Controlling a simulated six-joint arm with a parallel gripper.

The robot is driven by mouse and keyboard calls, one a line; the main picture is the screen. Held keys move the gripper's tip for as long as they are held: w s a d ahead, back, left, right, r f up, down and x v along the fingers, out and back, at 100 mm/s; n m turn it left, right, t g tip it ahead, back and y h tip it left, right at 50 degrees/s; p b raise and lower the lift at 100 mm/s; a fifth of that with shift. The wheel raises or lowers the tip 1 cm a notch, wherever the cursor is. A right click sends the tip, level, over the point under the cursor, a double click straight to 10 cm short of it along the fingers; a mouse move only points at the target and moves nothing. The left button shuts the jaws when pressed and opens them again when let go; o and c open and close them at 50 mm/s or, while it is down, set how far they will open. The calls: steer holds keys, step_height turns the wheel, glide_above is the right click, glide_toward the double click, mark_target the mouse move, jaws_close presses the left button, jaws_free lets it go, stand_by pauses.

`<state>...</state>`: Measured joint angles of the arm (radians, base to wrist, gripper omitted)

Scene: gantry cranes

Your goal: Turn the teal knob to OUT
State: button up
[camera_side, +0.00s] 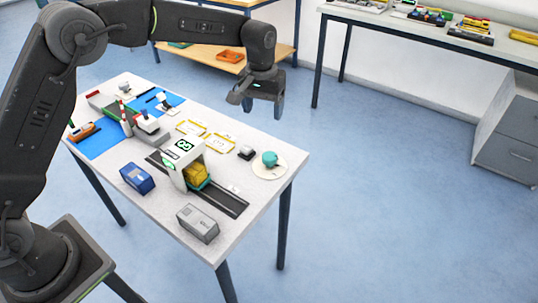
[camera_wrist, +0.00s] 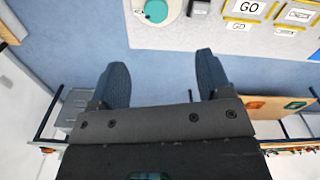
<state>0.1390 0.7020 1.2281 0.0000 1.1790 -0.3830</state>
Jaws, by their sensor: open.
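The teal knob (camera_side: 270,158) stands on a round cream dial plate (camera_side: 268,170) at the right corner of the table. In the wrist view the knob (camera_wrist: 156,10) is at the top edge, partly cut off, on its pale plate (camera_wrist: 138,20). Any OUT mark is too small or hidden to read. My gripper (camera_side: 264,104) is open and empty, pointing down, well above the far edge of the table and apart from the knob. In the wrist view its two fingers (camera_wrist: 162,82) are spread over the floor beyond the table edge.
A small dark button box (camera_side: 246,153) sits left of the dial. A white gantry (camera_side: 186,163) with a yellow load (camera_side: 197,176) stands over a dark track (camera_side: 225,201). A grey container (camera_side: 198,223) and blue container (camera_side: 138,179) are nearer. Space above the knob is clear.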

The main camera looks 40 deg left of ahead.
mark_target(268, 155)
steer(key=f, duration=0.5)
steer(key=w+f, duration=0.1)
steer(key=f, duration=1)
steer(key=shift+w+d+f, duration=0.25)
steer(key=shift+d+f, duration=0.1)
steer(key=shift+d, duration=0.05)
steer(key=shift+c, duration=0.5)
steer(key=c, duration=0.8)
steer(key=shift+m, duration=0.3)
steer(key=m, duration=0.5)
steer(key=shift+a, duration=0.15)
steer(key=m, duration=0.6)
steer(key=shift+a, duration=0.1)
